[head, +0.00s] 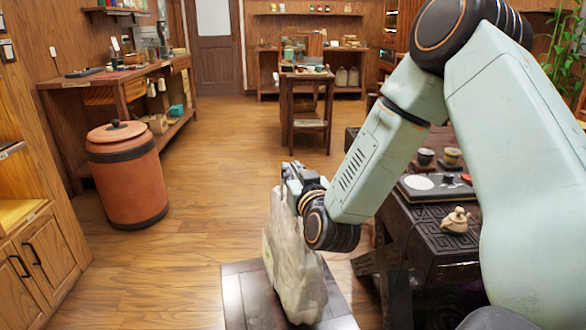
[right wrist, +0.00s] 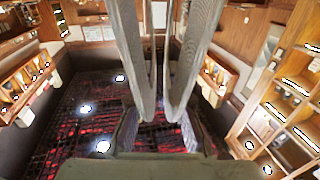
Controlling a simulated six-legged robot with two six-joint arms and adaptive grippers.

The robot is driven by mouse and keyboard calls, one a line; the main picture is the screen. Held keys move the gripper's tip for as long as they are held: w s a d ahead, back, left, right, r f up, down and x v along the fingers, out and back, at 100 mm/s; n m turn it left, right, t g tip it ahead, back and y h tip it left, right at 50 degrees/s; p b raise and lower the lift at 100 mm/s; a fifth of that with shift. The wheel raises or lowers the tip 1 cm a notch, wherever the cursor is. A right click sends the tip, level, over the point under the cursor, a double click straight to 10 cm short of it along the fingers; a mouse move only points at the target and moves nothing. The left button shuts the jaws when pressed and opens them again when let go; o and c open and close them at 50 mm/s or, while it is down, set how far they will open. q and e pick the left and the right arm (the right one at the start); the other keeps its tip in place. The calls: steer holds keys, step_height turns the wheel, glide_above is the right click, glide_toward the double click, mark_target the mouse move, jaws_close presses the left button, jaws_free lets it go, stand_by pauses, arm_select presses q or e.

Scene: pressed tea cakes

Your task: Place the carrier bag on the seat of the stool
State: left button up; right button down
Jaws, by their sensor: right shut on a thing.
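The carrier bag (head: 290,262) is pale, whitish and crumpled, and hangs upright in the lower middle of the head view. My right gripper (head: 297,178) is shut on its top. The stool's dark, square seat (head: 233,298) is behind and below the bag, partly covered by it. The bag's lower end overlaps the seat in the picture; I cannot tell whether it touches it. In the right wrist view the gripper's two fingers (right wrist: 164,95) are close together, and I cannot make out the bag there. My left gripper is not in view.
A dark carved tea table (head: 440,240) with a small teapot (head: 456,220) and cups stands right of the stool. A brown lidded barrel (head: 127,178) stands at left, near a wooden cabinet (head: 38,262). The wooden floor (head: 200,215) between barrel and stool is clear.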

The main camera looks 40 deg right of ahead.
step_height(320, 180, down, 3)
steer(key=shift+w+f+b, duration=0.1)
steer(key=shift+f+b, duration=0.05)
steer(key=shift+b, duration=0.7)
steer(key=c, duration=1.7)
jaws_free()
steer(key=shift+f, duration=0.15)
steer(key=shift+c, duration=0.2)
steer(key=o, duration=0.4)
steer(key=shift+s, duration=0.2)
steer(key=p+v, duration=0.3)
steer(key=v, duration=0.9)
